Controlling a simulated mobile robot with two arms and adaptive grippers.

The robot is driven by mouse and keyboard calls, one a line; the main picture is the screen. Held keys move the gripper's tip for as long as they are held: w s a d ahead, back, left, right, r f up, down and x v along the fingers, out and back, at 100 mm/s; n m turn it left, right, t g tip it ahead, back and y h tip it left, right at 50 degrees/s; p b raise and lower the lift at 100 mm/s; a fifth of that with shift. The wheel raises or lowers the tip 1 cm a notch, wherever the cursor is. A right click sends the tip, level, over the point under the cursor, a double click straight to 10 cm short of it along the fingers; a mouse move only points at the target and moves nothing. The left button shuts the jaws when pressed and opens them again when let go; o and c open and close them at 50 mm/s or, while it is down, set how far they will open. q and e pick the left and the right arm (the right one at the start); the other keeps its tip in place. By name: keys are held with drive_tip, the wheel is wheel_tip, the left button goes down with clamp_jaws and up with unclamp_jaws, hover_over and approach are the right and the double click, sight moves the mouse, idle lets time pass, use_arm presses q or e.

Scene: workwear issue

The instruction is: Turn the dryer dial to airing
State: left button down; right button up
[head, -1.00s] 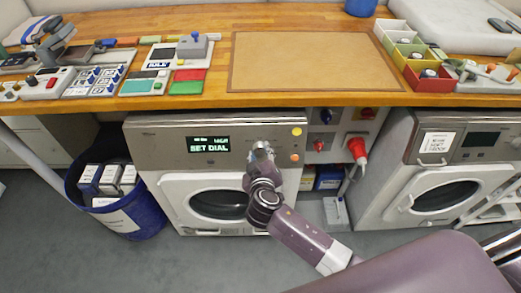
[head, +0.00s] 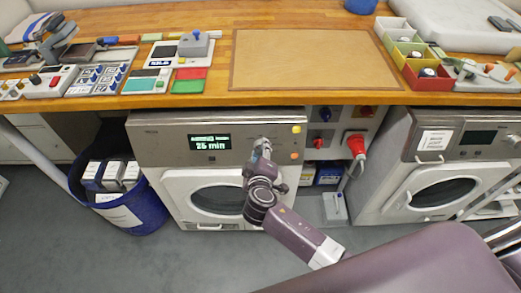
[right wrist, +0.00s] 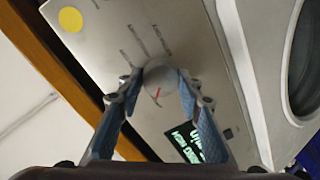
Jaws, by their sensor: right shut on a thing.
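The dryer (head: 165,150) stands under the counter in the middle of the head view. Its lit display (head: 210,143) reads "25 min", with a smaller line above that I cannot read. My right gripper (head: 262,148) is at the panel, right of the display, and covers most of the dial there. In the right wrist view, its two fingers are shut on the round grey dial (right wrist: 160,74), one on each side. A red pointer mark (right wrist: 157,94) shows on the dial, and several small labels around it are too blurred to read. My left gripper is out of view.
A yellow button (head: 296,129) and an orange one (head: 294,156) sit right of the dial. The wooden counter (head: 230,99) overhangs the dryer. A blue bin (head: 142,215) stands left, a red plug (head: 356,145) right, and a second machine (head: 400,165) farther right.

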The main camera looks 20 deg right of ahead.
drive_tip(key=o, duration=1.2)
drive_tip(key=shift+c, duration=0.2)
drive_tip(key=shift+s, duration=0.1)
drive_tip(key=v, duration=1.2)
